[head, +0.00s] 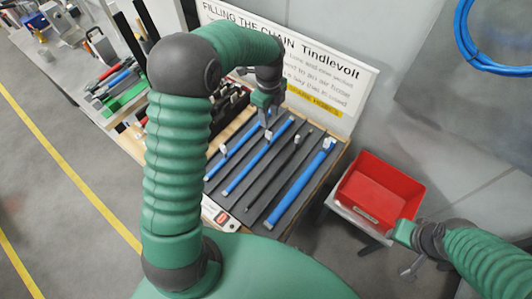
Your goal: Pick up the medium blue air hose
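Several blue air hoses lie side by side in a dark grooved tray (247,208) on the workbench. A thin one (214,169) is at the left, a middle one (251,168) lies beside it, and a thicker one (300,186) is at the right. The middle one looks like the medium hose. My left gripper (268,120) points down over the far end of the tray, near the far ends of the left and middle hoses. Its fingers are small here, and contact with a hose cannot be told. My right gripper (411,268) hangs low at the right, away from the hoses, its fingers apart.
A red bin (378,190) stands right of the bench. A white sign (325,75) stands behind the tray. Tools and a green holder (125,99) lie on the bench at the left. A coiled blue hose (467,45) hangs on the wall at upper right.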

